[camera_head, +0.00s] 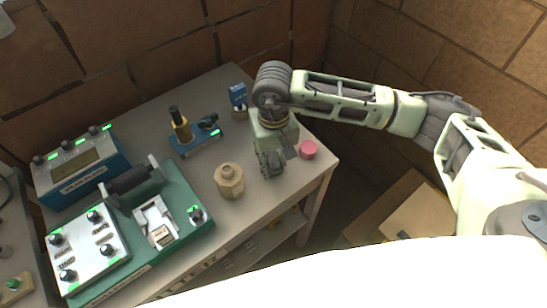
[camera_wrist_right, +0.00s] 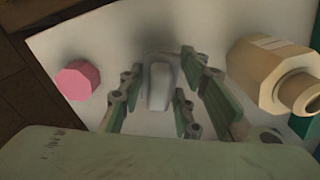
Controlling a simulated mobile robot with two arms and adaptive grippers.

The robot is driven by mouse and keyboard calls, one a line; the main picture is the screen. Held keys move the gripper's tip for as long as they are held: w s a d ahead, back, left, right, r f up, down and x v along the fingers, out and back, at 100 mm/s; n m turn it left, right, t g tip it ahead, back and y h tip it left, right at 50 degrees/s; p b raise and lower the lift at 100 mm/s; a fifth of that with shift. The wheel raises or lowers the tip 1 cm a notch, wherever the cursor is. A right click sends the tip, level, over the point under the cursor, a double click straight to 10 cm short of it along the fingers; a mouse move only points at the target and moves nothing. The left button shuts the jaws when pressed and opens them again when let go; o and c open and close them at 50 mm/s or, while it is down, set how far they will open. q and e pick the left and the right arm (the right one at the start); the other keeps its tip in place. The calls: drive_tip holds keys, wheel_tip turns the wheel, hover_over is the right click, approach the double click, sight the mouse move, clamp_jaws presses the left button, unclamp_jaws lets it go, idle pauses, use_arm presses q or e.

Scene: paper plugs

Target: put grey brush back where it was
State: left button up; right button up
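My right gripper (camera_head: 271,162) points down over the right part of the grey table (camera_head: 240,85), between a beige bottle and a pink cylinder. In the right wrist view its fingers (camera_wrist_right: 160,95) are spread, with a pale grey upright piece (camera_wrist_right: 160,86) between them. This piece may be the grey brush; its full shape is not visible. Gaps show between it and the fingers on both sides. In the head view the gripper hides it. My left gripper is not in view.
The beige bottle (camera_head: 229,181) stands left of the gripper; the pink cylinder (camera_head: 308,149) stands right, near the table edge. A blue stand (camera_head: 197,139) holds dark and yellow tools. A small blue item (camera_head: 238,95) is behind. A green-based machine (camera_head: 180,203) and blue device (camera_head: 82,172) fill the left.

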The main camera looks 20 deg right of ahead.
sight(274, 155)
drive_tip(key=o, duration=0.5)
drive_tip(key=shift+c, duration=0.2)
drive_tip(key=shift+r+p, duration=0.2)
drive_tip(key=shift+p, duration=0.1)
drive_tip(key=shift+r, duration=0.2)
wheel_tip(274, 155, up, 11)
drive_tip(key=b, duration=0.3)
drive_tip(key=shift+f, duration=0.1)
drive_tip(key=shift+r, duration=0.4)
